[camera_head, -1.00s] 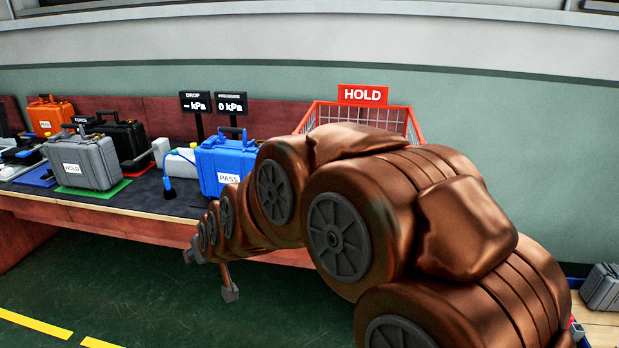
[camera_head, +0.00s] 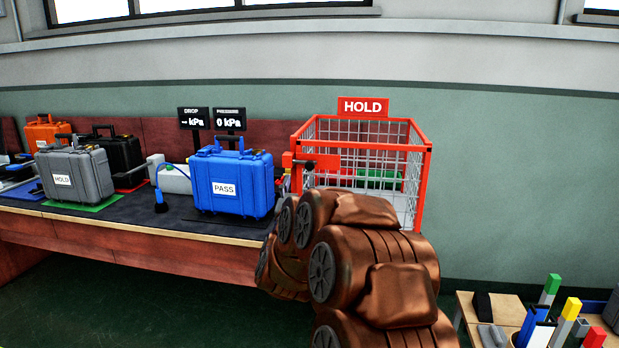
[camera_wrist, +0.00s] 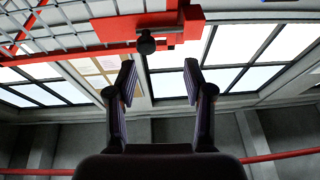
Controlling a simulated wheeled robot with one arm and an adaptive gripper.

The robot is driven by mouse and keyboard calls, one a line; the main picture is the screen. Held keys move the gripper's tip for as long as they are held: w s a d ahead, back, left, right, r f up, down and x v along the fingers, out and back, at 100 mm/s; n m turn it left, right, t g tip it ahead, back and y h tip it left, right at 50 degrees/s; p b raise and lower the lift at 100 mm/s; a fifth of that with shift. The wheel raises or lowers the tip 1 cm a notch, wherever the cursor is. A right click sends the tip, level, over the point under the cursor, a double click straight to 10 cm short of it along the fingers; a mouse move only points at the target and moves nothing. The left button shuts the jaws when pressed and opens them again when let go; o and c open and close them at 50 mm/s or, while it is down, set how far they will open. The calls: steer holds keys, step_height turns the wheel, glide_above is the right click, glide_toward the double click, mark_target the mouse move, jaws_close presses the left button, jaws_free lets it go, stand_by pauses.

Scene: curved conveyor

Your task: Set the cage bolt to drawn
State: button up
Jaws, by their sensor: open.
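The red wire cage (camera_head: 425,180) stands at the right end of the bench under a red HOLD sign (camera_head: 363,106). A red plate on its front left carries the bolt, whose dark knob (camera_head: 309,165) shows in the head view. In the wrist view the bolt's dark round knob (camera_wrist: 147,43) sits on the red bolt plate (camera_wrist: 185,25), above and between my fingers. My gripper (camera_wrist: 158,82) is open and empty, with the knob beyond its fingertips and apart from them. In the head view my arm hides the cage's lower front and my gripper.
A blue PASS case (camera_head: 235,180) stands on the bench (camera_head: 120,222) left of the cage. A grey HOLD case (camera_head: 75,176) is farther left. A low table (camera_head: 478,310) with colored blocks is at lower right. The floor in front is clear.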

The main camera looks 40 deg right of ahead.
mark_target(309, 167)
steer(key=shift+m+g+h, duration=0.3)
steer(key=shift+g+h, duration=0.1)
steer(key=shift+h, duration=0.1)
steer(key=shift+s+d+b+x, duration=0.1)
steer(key=shift+s+d+x, duration=0.1)
steer(key=shift+x, duration=1.15)
steer(key=shift+s+d+b+x, duration=0.1)
steer(key=shift+s+x, duration=0.1)
steer(key=shift+x, duration=1.15)
steer(key=shift+s+d+b+x, duration=0.1)
steer(key=shift+s+d+x, duration=0.1)
steer(key=shift+x, duration=1.15)
steer(key=shift+a+f, duration=0.1)
jaws_close()
